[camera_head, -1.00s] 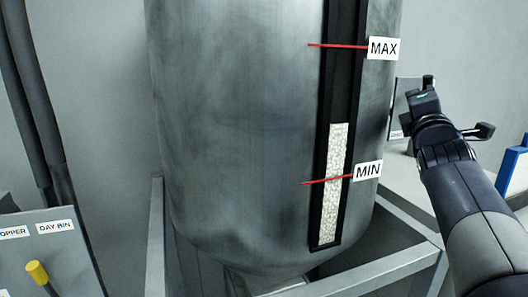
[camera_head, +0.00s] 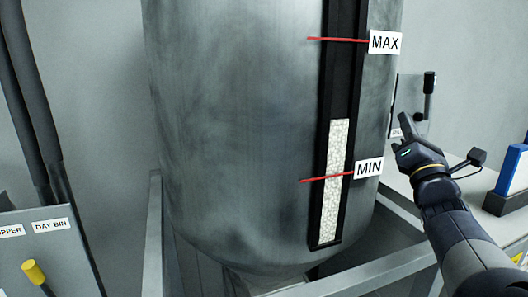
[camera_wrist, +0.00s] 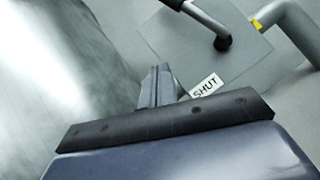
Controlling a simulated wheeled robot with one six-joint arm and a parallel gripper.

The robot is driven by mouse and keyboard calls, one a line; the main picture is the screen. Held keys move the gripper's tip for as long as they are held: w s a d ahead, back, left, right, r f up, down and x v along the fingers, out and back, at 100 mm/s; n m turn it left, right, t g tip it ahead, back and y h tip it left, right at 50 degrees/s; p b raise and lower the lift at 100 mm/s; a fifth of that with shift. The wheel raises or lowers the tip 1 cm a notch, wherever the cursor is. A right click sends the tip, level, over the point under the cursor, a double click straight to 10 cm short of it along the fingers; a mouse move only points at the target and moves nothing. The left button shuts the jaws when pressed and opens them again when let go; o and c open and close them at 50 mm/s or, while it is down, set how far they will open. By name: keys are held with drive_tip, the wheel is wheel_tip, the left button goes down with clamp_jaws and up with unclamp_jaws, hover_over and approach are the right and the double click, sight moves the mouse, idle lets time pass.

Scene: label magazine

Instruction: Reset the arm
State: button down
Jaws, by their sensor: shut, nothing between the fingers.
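My gripper (camera_head: 406,124) is in the right part of the head view, pointing up beside the metal bin. Its fingers are together and hold nothing. In the wrist view the closed fingers (camera_wrist: 157,84) stand at the middle, near a white SHUT label (camera_wrist: 207,87). A lever with a black grip (camera_wrist: 222,42) is beyond them. The black-gripped lever (camera_head: 429,85) also shows above my gripper in the head view, on a grey plate. The fingers look apart from it.
The large metal bin (camera_head: 235,130) fills the middle, with a sight window partly filled with pale granules (camera_head: 332,190), above the MIN mark. A blue-and-white item (camera_head: 512,170) stands at right. A panel with a yellow knob (camera_head: 34,271) is lower left.

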drive_tip(key=b+v, duration=0.3)
drive_tip(key=v, duration=0.5)
drive_tip(key=shift+s+f, duration=0.2)
drive_tip(key=shift+s, duration=0.15)
drive_tip(key=shift+r, duration=0.1)
